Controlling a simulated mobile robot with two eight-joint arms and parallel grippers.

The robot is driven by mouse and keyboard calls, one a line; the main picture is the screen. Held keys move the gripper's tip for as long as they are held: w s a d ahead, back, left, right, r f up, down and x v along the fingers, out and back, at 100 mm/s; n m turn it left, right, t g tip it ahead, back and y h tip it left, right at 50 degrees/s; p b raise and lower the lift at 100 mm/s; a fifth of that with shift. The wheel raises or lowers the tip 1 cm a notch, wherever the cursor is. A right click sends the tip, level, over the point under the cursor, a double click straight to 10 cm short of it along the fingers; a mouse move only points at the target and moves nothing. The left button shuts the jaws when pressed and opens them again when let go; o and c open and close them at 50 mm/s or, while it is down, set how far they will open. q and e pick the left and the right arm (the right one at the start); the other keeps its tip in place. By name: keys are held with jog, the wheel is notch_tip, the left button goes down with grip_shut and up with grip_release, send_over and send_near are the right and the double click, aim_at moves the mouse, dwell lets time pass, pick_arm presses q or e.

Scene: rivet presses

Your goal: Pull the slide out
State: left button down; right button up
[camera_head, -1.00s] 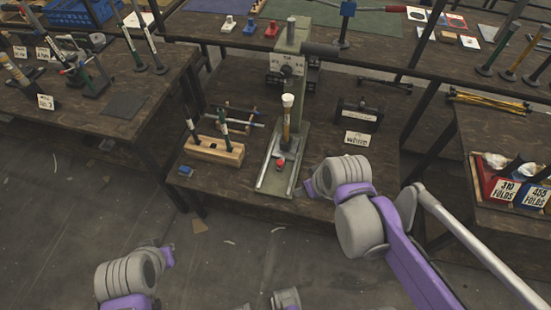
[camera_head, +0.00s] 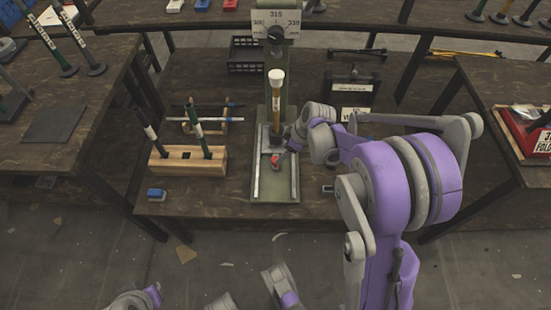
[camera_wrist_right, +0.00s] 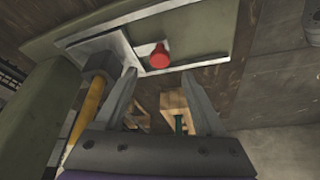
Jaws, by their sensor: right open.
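The slide (camera_head: 267,142) is a metal plate between two pale rails on the green base. Its red knob (camera_head: 275,160) faces me. In the right wrist view the red knob (camera_wrist_right: 158,57) stands up from the slide (camera_wrist_right: 180,45). My right gripper (camera_head: 286,150) is at the knob's right side in the head view. In the wrist view the open right gripper (camera_wrist_right: 158,78) points at the knob, which appears just beyond and between its fingertips.
A wooden block (camera_head: 178,160) with dark handles stands left of the press, with a small blue block (camera_head: 156,194) nearby. The table's front edge is close to the base. Floor lies in front.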

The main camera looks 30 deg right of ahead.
jog(key=b+x, duration=0.1)
jog(key=x, duration=0.5)
jog(key=shift+w+f, duration=0.1)
jog(key=shift+f, duration=0.05)
jog(key=shift+c, duration=0.3)
grip_shut()
dwell(1.0)
